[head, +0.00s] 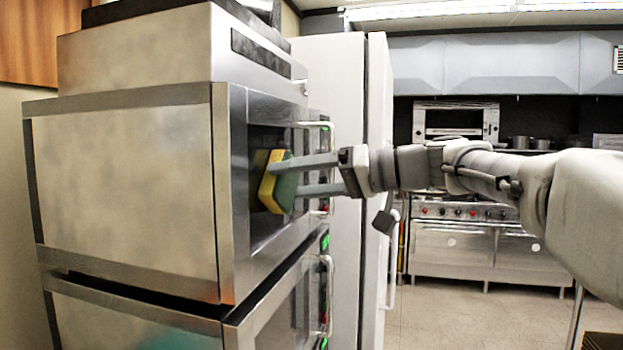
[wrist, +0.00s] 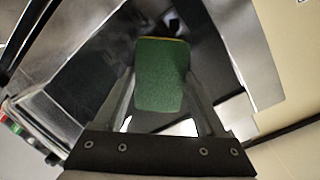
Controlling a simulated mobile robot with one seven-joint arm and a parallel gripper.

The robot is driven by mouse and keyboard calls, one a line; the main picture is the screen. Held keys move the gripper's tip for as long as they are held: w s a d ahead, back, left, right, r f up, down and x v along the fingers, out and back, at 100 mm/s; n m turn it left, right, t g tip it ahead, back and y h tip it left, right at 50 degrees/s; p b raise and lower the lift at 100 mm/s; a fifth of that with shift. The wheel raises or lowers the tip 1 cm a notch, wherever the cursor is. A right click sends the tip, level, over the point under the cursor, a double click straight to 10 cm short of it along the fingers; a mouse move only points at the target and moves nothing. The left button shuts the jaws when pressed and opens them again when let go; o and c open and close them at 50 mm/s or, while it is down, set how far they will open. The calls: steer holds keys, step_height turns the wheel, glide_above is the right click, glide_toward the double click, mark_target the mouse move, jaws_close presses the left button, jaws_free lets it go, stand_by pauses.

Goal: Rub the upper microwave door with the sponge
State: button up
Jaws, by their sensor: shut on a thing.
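The sponge (head: 273,181) is yellow on one side and green on the other. My gripper (head: 288,177) is shut on it, with one finger above the other in the head view. The sponge's yellow side faces the upper microwave door (head: 254,225), at the door's dark window. It looks to be at or very near the glass; I cannot tell whether it touches. In the wrist view the green side of the sponge (wrist: 160,75) faces the camera between the fingers, and the door behind it is partly hidden.
The upper microwave's handle (head: 331,160) sticks out beside my fingers. A lower microwave (head: 270,318) stands beneath, with its own handle. A tall white fridge (head: 345,150) stands just behind. A stove (head: 465,245) is at the back, with open floor before it.

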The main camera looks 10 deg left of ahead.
steer(key=w+p, duration=0.4)
steer(key=w, duration=0.4)
steer(key=shift+w+d, duration=0.25)
steer(key=shift+w, duration=0.05)
stand_by(0.4)
steer(key=shift+s, duration=0.1)
